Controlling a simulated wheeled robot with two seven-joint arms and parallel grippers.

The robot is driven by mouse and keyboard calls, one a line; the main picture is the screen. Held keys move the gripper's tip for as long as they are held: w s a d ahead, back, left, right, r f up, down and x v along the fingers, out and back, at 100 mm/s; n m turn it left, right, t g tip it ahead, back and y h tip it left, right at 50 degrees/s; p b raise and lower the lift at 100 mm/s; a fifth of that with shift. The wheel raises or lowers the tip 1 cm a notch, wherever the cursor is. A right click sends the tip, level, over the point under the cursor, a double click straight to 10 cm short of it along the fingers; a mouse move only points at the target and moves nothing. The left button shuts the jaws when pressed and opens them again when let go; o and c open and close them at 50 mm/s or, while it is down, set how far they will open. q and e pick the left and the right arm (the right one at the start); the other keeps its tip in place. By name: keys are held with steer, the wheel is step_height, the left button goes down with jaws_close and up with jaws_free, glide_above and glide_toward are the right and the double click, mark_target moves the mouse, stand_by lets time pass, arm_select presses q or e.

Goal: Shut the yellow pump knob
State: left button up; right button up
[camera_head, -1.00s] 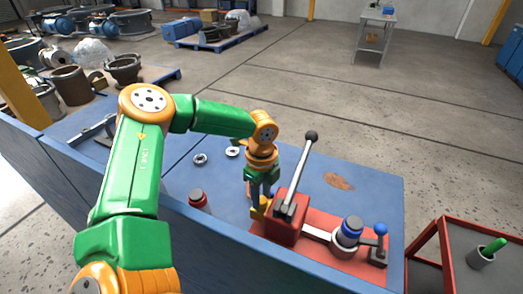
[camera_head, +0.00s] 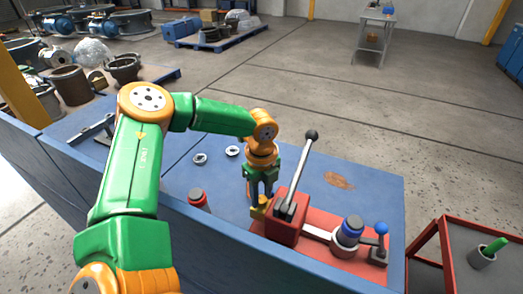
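The yellow pump knob (camera_head: 258,212) sits low on the left side of the red pump block (camera_head: 284,228). My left gripper (camera_head: 261,197) points down at the knob, its two dark fingers a small gap apart with their tips at the top of the knob. The fingertips partly hide the knob, so I cannot tell whether they grip it or only stand around it. A long grey lever with a black ball (camera_head: 311,136) rises from the block, just right of my gripper. My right gripper is not in view.
The pump's red base carries a blue-capped cylinder (camera_head: 350,231) and a small blue-ball lever (camera_head: 381,230). A red button (camera_head: 197,197) and two metal rings (camera_head: 200,159) are on the blue bench (camera_head: 375,187). A red cart (camera_head: 455,262) stands at the right.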

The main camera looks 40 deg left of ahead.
arm_select(q)
steer(key=o, duration=0.4)
